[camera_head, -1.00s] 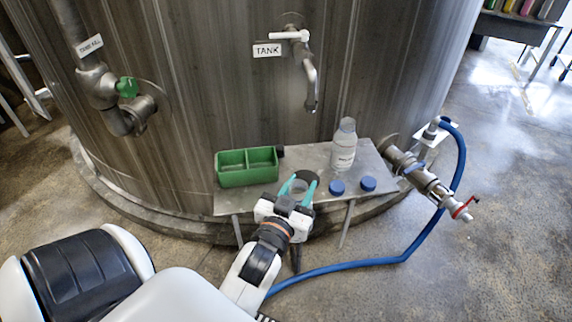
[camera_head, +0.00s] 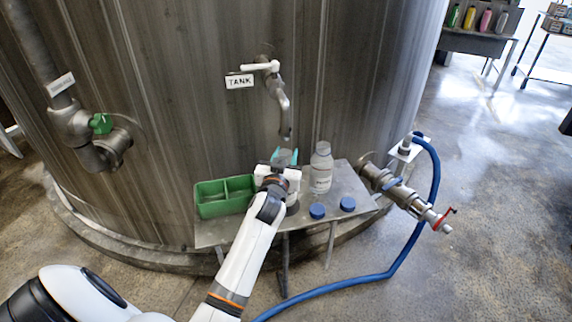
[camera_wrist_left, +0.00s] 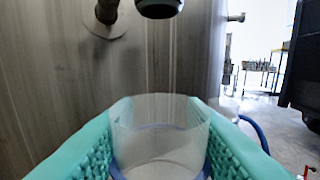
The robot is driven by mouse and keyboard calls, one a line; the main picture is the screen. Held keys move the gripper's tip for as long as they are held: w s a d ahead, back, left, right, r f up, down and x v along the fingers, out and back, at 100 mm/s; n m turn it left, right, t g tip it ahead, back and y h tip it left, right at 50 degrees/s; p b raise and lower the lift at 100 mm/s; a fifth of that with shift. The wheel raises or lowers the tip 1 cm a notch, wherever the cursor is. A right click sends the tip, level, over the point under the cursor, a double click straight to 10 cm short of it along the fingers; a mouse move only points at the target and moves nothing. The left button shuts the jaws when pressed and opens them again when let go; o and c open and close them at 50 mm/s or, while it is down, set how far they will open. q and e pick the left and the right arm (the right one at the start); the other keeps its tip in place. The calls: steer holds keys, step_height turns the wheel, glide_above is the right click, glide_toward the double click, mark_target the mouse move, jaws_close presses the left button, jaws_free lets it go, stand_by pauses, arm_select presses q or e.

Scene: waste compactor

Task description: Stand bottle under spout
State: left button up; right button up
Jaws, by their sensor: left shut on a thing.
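My left gripper (camera_head: 284,157) is shut on a clear, open-topped bottle (camera_wrist_left: 160,130). In the left wrist view its teal pads (camera_wrist_left: 78,152) press on both sides of the clear wall, and a bluish ring shows low on it. The spout (camera_head: 285,122) comes down from the tank wall, above the gripper in the head view. Its dark round mouth (camera_wrist_left: 158,8) shows at the top of the wrist view, beyond and above the open bottle. Whether the bottle's base touches the shelf is hidden. My right gripper is not in view.
The metal shelf (camera_head: 350,188) holds a green divided box (camera_head: 222,197) left of my gripper. A valve (camera_head: 405,195) and blue hose (camera_head: 412,240) lie further right.

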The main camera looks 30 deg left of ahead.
arm_select(q)
steer(key=shift+w+a, duration=0.1)
steer(key=shift+w, duration=0.25)
steer(key=shift+f, duration=1.7)
steer(key=shift+f+b, duration=0.2)
steer(key=shift+b, duration=0.2)
steer(key=o, duration=1.2)
steer(key=shift+o, duration=0.2)
